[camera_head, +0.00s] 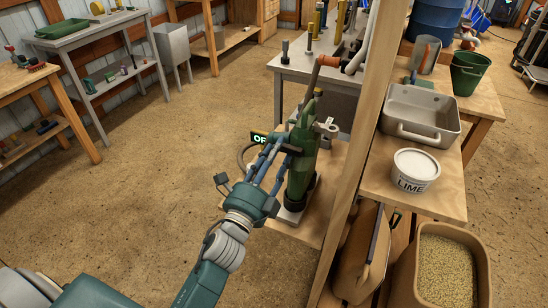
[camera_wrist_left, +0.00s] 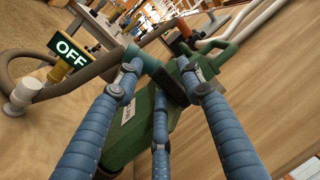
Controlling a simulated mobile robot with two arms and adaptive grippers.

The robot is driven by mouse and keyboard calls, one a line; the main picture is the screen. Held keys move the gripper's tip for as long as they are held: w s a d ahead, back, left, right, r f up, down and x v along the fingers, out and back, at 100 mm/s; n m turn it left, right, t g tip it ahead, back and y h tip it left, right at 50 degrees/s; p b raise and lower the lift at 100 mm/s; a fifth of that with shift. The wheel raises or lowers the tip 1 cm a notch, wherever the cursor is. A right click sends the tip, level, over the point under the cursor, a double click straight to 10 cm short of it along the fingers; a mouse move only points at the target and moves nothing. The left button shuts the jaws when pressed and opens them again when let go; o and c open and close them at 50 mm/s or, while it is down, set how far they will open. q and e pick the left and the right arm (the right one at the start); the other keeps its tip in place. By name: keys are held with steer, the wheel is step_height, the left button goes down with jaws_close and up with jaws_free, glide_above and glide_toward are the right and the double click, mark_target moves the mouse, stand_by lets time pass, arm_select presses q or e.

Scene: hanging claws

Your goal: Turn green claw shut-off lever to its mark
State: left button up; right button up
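The green claw (camera_head: 301,160) stands upright on a small wooden stand, with a dark base and a brown hose at its top. A dark lever (camera_wrist_left: 160,76) sticks out from its green body in the left wrist view. A lit OFF sign (camera_wrist_left: 68,48) stands beside it; it also shows partly hidden in the head view (camera_head: 258,138). My left gripper (camera_head: 282,152) is at the claw's left side. Its three blue fingers (camera_wrist_left: 160,82) are spread apart around the lever; whether they touch it is unclear. My right gripper is out of view.
A wooden post (camera_head: 352,150) rises just right of the claw. A shelf beyond it holds a metal tray (camera_head: 420,115) and a white LIME tub (camera_head: 414,170). A grain bin (camera_head: 440,262) stands below. The floor at left is clear.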

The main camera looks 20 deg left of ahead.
arm_select(q)
steer(key=s+f, duration=0.2)
steer(key=s, duration=0.9)
steer(key=shift+s+a+f, duration=0.15)
steer(key=shift+s+a, duration=0.05)
steer(key=shift+s, duration=0.15)
steer(key=shift+f, duration=0.1)
steer(key=s+d+f+n+g, duration=0.1)
steer(key=s+f+n+g, duration=0.2)
steer(key=f, duration=1.1)
steer(key=s+d+f+n+g, duration=0.2)
steer(key=f+n+g, duration=0.15)
steer(key=f, duration=0.95)
steer(key=s+d+f+n+g, duration=0.1)
steer(key=s+f+n+g, duration=0.25)
steer(key=f, duration=1.05)
steer(key=s+f+n+g, duration=0.4)
steer(key=s+f, duration=0.8)
steer(key=f, duration=0.2)
steer(key=s+a+f+n+g, duration=0.2)
steer(key=s+f, duration=0.1)
steer(key=s, duration=0.6)
steer(key=s+a+f+n+g, duration=0.2)
steer(key=s+a+f+g, duration=0.1)
steer(key=s, duration=0.5)
steer(key=shift+s+f+y, duration=0.4)
steer(key=shift+f, duration=0.35)
